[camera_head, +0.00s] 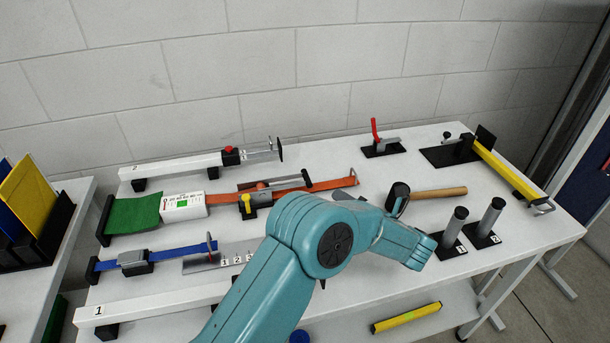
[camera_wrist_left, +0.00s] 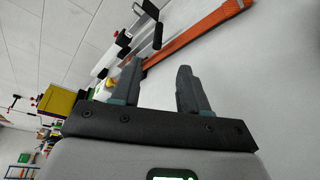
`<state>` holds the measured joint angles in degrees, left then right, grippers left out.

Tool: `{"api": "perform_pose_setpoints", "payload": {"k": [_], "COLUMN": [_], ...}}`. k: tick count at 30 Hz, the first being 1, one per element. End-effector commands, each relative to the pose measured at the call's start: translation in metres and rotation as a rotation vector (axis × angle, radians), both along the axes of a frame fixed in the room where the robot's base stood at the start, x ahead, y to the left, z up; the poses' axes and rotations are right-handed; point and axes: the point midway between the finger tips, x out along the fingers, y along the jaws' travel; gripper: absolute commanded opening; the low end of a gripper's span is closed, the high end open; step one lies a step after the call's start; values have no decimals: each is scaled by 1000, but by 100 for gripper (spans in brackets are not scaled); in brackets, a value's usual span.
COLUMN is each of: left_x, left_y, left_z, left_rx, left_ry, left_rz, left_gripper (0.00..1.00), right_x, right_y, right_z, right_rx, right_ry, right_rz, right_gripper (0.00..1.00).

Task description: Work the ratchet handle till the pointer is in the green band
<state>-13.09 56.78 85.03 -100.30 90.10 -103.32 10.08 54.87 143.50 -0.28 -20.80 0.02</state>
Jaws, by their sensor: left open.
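The ratchet (camera_head: 272,187) sits on an orange strap (camera_head: 330,183) on the white bench, with its black-ended handle (camera_head: 306,178) lying low over the strap. The black grip also shows in the left wrist view (camera_wrist_left: 158,36), beyond my fingers. A white gauge box (camera_head: 183,206) with small red and green marks sits on the strap's left part; its pointer is too small to read. My left gripper (camera_wrist_left: 158,80) is open and empty, short of the ratchet and strap. In the head view my left arm hides most of it. My right gripper is not in view.
A blue strap (camera_head: 185,253) and a white beam (camera_head: 160,308) lie nearer. A red-handled clamp (camera_head: 380,147) stands behind. Bare bench lies between ratchet and clamp.

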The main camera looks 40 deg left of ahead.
Motion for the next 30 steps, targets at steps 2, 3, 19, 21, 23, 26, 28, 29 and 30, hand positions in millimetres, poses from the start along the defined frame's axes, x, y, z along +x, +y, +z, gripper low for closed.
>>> {"api": "perform_pose_setpoints", "payload": {"k": [2,3,19,21,23,26,28,29,30], "left_x": [1,2,40,45,48,52,54,54,55], "left_y": [3,7,113,124,132,142,145,146,147], "left_z": [-1,-2,-26,-29,-31,-33,-34,-34,-34], "left_rx": [0,0,-1,1,0,0,1,1,1], "left_ry": [0,1,0,2,0,1,1,1,1], "left_rz": [1,2,5,3,4,3,1,1,0], "left_gripper": [44,44,44,44,44,44,44,44,44], "right_x": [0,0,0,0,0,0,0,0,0], "right_y": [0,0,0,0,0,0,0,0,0], "right_z": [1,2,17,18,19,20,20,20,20], "right_rx": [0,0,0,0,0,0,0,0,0], "right_ry": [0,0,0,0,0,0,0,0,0], "right_rz": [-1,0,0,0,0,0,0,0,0], "right_gripper": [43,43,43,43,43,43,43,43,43]}}
